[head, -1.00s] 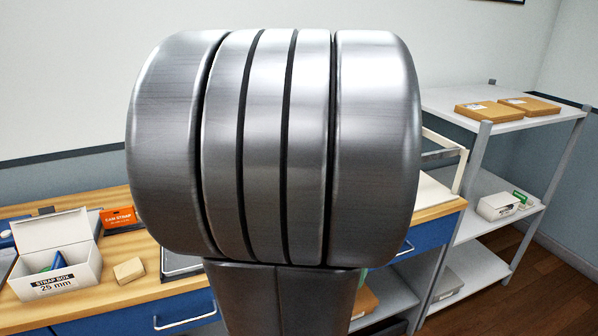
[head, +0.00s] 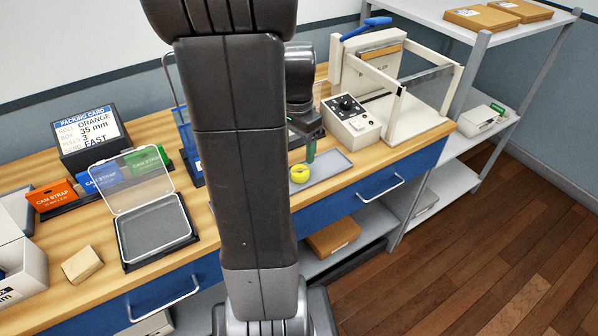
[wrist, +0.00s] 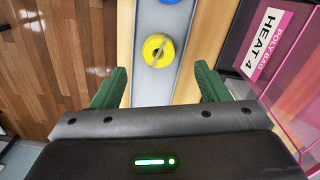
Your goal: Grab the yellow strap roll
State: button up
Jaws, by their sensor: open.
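The yellow strap roll (head: 299,174) lies on a grey tray (head: 334,166) near the bench's front edge in the head view. In the wrist view the yellow roll (wrist: 158,50) lies on the grey tray strip, ahead of my fingertips and roughly centred between them. My gripper (wrist: 160,82) is open, its two green fingers apart with nothing between them. In the head view my gripper (head: 311,148) points down just behind and right of the roll, partly hidden by my arm.
A blue object (wrist: 170,1) shows at the wrist view's top edge. An open clear-lidded case (head: 155,232) is on the left.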

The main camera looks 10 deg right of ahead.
aim_at(299, 171)
jog(key=shift+d+f+p, duration=0.15)
jog(key=shift+f, duration=1.75)
jog(key=shift+d+f+p, duration=0.15)
jog(key=shift+f, duration=1.7)
jog(key=c, duration=1.1)
jog(key=shift+o, duration=0.2)
